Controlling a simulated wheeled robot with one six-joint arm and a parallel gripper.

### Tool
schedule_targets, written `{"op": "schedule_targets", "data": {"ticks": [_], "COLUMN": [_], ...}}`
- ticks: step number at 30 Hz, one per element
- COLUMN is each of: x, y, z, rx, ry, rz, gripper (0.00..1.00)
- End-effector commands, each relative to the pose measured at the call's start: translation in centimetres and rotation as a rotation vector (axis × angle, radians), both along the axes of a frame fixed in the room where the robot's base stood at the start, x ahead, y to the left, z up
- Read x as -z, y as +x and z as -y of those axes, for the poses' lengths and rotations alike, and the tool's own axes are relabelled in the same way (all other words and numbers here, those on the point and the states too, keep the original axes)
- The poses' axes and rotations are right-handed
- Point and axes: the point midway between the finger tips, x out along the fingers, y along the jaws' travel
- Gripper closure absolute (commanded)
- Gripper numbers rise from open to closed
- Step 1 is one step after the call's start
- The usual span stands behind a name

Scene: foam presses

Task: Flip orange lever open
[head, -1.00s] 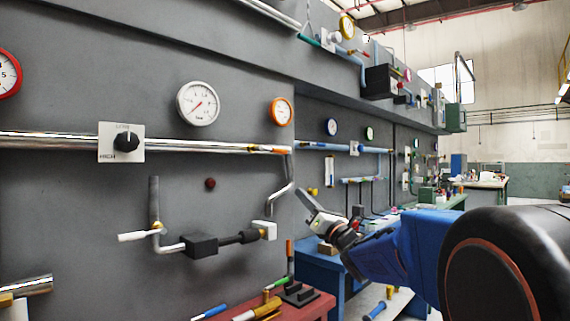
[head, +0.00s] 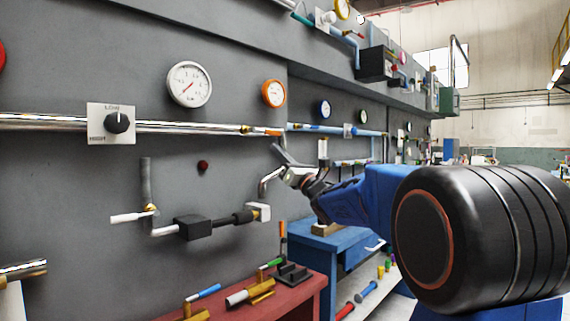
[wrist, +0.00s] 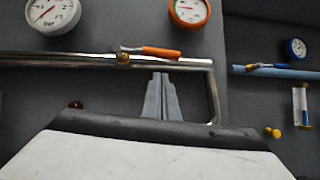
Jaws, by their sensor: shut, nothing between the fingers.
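The orange lever (wrist: 161,52) lies along the silver pipe, with its brass valve body (wrist: 123,58) at its left end in the wrist view. In the head view the lever (head: 267,132) is small, at the right end of the pipe below the orange gauge. My gripper (wrist: 161,76) is shut and empty. Its fingertips appear just below the lever in the wrist view; I cannot tell if they touch it. In the head view my gripper (head: 278,150) is just below and right of the lever.
The silver pipe (head: 190,127) runs along the grey wall and bends down at its right end. A white gauge (head: 189,84) and an orange gauge (head: 273,94) hang above. A red bench (head: 300,297) with tools and a blue bench (head: 330,240) stand below.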

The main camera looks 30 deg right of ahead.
Motion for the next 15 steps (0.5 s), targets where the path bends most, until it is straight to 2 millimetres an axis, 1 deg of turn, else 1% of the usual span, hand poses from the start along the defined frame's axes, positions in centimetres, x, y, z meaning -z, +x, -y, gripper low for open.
{"op": "schedule_targets", "data": {"ticks": [1, 3, 6, 10, 15], "x": [-0.8, -1.5, -2.2, -2.6, -2.7], "y": [0.0, 0.2, 0.4, 0.5, 0.5], "z": [0.0, 0.0, 0.1, 0.1, 0.1], "rx": [0.0, 0.0, 0.0, 0.0, 0.0], "ry": [-0.001, -0.001, 0.0, 0.001, 0.0], "rz": [0.003, 0.002, 0.001, 0.002, 0.001], "gripper": [1.0, 1.0, 1.0, 1.0, 1.0]}}
